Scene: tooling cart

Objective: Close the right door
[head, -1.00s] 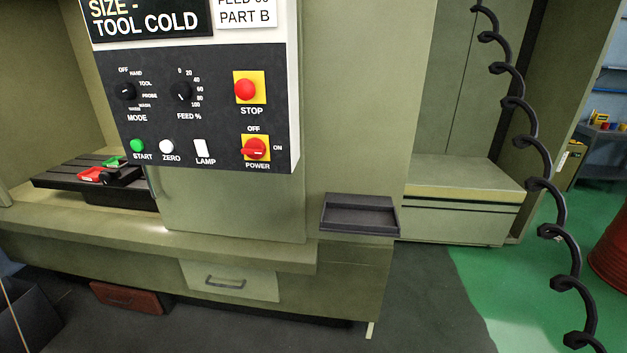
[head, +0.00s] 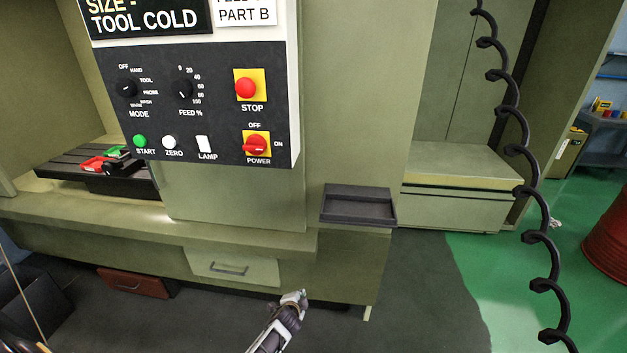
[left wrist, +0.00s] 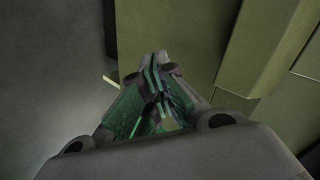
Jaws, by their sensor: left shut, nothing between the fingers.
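The machine's opening shows at left in the head view, with a dark slotted table (head: 62,168) inside. A flat olive panel (head: 235,200) borders the opening on its right, below the control panel; it looks like the right door, standing open. The control panel hides its upper part. My left gripper (head: 300,298) is low in front of the machine, below the drawer and apart from the panel. Its closed, empty fingers also show in the left wrist view (left wrist: 157,75), pointing towards olive machine surfaces and grey floor. My right gripper is not in view.
The control panel (head: 210,105) overhangs the panel. A small dark tray (head: 358,205) juts out at right. A drawer (head: 232,267) is set in the machine's front. A coiled black cable (head: 520,150) hangs at right, near a red drum (head: 610,240).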

